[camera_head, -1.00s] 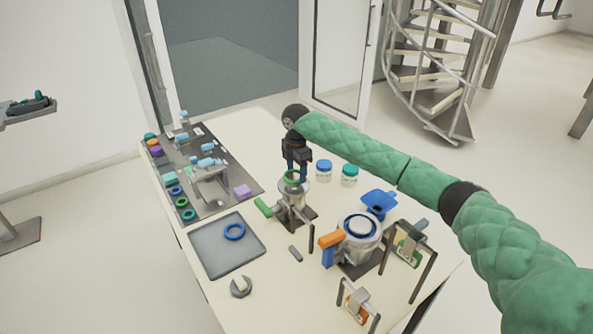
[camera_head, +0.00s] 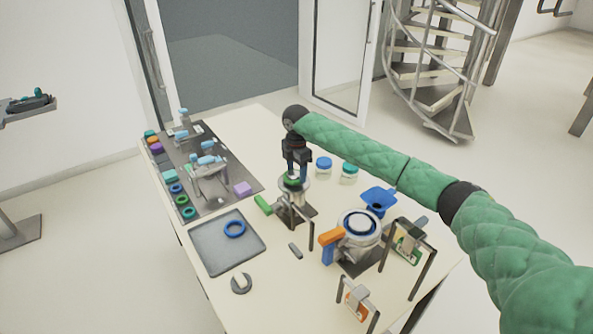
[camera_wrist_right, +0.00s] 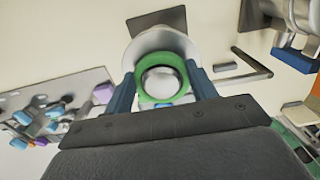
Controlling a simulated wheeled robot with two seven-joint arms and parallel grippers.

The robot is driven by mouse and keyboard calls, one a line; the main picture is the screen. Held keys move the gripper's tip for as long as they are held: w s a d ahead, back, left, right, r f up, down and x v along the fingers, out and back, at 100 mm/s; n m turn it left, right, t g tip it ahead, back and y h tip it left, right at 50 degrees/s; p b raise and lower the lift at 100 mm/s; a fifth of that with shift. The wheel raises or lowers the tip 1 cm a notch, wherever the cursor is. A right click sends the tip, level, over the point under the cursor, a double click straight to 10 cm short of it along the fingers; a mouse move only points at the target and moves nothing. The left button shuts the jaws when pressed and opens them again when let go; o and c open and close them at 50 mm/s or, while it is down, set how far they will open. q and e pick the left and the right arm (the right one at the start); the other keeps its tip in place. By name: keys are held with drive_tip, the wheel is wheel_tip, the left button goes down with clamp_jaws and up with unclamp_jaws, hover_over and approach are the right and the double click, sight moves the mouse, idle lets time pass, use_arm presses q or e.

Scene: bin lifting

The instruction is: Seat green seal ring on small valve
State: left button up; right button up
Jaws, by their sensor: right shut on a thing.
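The green seal ring (camera_head: 291,183) is at the top of the small valve (camera_head: 298,212), which has a green lever. My right gripper (camera_head: 291,178) is above the valve with its fingers pointing down. In the right wrist view, the green ring (camera_wrist_right: 162,79) lies between the two blue fingertips (camera_wrist_right: 162,92), which are shut on it. The ring appears around the valve's round opening or just over it; I cannot tell whether it touches the seat. The valve's pale flange (camera_wrist_right: 150,42) shows behind the ring. My left gripper is not in view.
A larger valve (camera_head: 357,232) with an orange and blue handle stands to the right. A dark tool mat (camera_head: 225,172) with more rings lies at left. Two jars (camera_head: 324,163) stand behind.

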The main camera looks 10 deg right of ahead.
drive_tip(key=shift+f, duration=0.5)
idle(0.7)
drive_tip(key=o, duration=1.3)
drive_tip(key=shift+r, duration=0.1)
drive_tip(key=shift+r+p, duration=3.1)
drive_tip(key=shift+r, duration=1.05)
drive_tip(key=shift+f, duration=0.1)
